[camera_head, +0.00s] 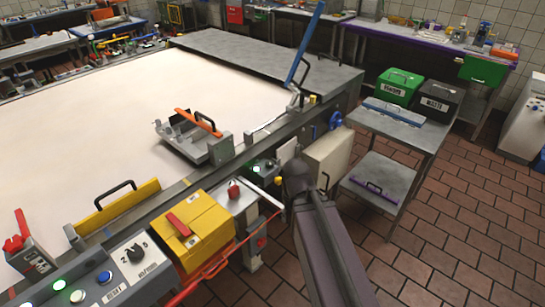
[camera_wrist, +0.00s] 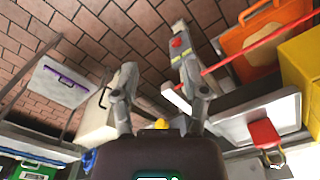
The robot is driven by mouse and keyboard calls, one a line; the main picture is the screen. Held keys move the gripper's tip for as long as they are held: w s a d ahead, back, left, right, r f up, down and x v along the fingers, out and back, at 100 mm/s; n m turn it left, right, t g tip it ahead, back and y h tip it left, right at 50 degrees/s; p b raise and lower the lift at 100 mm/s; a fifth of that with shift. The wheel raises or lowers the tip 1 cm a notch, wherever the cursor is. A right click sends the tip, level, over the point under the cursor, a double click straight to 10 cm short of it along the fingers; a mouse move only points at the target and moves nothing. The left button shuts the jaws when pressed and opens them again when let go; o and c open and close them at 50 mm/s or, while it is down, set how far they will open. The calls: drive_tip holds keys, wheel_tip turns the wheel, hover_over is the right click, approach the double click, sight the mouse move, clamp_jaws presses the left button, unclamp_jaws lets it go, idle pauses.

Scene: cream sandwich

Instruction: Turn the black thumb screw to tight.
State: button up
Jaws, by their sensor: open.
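My gripper (camera_wrist: 151,84) is open in the wrist view, its two grey fingers spread with nothing between them. In the head view my dark arm reaches up from the bottom, and its end is beside the conveyor's near side. I cannot surely pick out the black thumb screw in either view; it may be hidden or too small to tell. A black rotary knob (camera_head: 136,253) shows on a grey numbered control box at the lower left, but it looks like a selector. A small yellow knob (camera_head: 278,180) is close to my gripper; it also shows in the wrist view (camera_wrist: 161,123).
A yellow box (camera_head: 205,235) and a red-handled part (camera_head: 234,190) stand left of my arm. A cream tank (camera_head: 328,155) is just right of my gripper. A grey tray (camera_head: 208,150) sits on the conveyor edge. Shelves (camera_head: 380,180) stand right; the tiled floor beyond is open.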

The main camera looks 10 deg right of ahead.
drive_tip(key=shift+w+a, duration=0.2)
drive_tip(key=shift+a, duration=0.15)
drive_tip(key=shift+o, duration=1.2)
drive_tip(key=shift+a, duration=0.1)
drive_tip(key=shift+o, duration=0.8)
drive_tip(key=shift+w+r, duration=0.15)
wheel_tip(320, 180, up, 11)
drive_tip(key=n+p, duration=1.1)
drive_tip(key=n, duration=0.2)
hover_over(269, 162)
drive_tip(key=shift+r, duration=0.1)
wheel_tip(269, 162, down, 14)
drive_tip(key=b, duration=1.3)
drive_tip(key=shift+r, duration=0.1)
